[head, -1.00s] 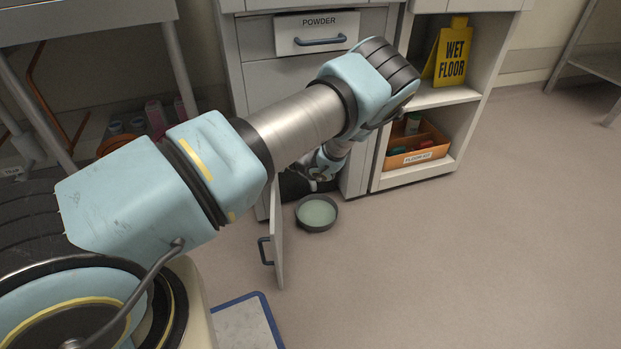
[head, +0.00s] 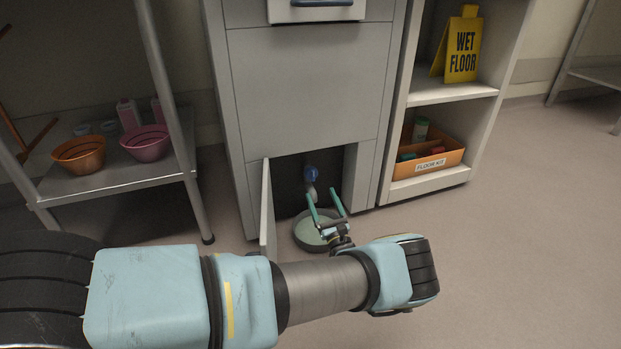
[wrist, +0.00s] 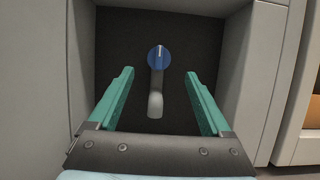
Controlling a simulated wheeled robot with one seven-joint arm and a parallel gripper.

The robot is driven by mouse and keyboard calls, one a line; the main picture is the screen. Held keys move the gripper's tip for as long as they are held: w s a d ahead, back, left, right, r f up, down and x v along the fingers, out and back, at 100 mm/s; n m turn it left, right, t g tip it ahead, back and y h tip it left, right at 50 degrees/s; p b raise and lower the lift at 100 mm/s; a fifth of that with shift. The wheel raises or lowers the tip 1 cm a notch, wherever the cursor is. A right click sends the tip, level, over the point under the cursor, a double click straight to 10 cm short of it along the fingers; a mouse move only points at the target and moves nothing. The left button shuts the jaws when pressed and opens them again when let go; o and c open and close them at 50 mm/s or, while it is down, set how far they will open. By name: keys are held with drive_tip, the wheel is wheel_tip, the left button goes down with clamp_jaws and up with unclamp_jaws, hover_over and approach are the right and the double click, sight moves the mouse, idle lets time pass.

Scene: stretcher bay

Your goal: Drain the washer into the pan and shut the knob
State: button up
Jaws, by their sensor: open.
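The blue drain knob (head: 311,173) sits inside the open recess at the base of the grey washer (head: 305,95). It also shows in the wrist view (wrist: 158,57), with a pale marking line standing upright on it. A pale spout (wrist: 155,103) hangs below the knob. The round dark pan (head: 301,236) stands on the floor in front of the recess, with pale greenish liquid in it. My gripper (head: 325,194) is open and empty, over the pan and short of the knob. In the wrist view its green fingers (wrist: 160,75) stand on either side of the spout, apart from it.
The small washer door (head: 266,212) stands open to the left of the recess. A shelf unit (head: 449,92) with a wet floor sign (head: 462,50) and orange floor kit box (head: 440,161) is at right. A metal rack (head: 115,180) with bowls is at left. Floor at right is clear.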

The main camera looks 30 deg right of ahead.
sight(314, 179)
drive_tip(key=b+x, duration=0.3)
drive_tip(key=x, duration=0.5)
drive_tip(key=shift+w, duration=0.35)
drive_tip(key=shift+w+d+r, duration=0.1)
drive_tip(key=shift+w+r, duration=0.35)
drive_tip(key=shift+w, duration=0.15)
drive_tip(key=shift+c, duration=0.3)
clamp_jaws()
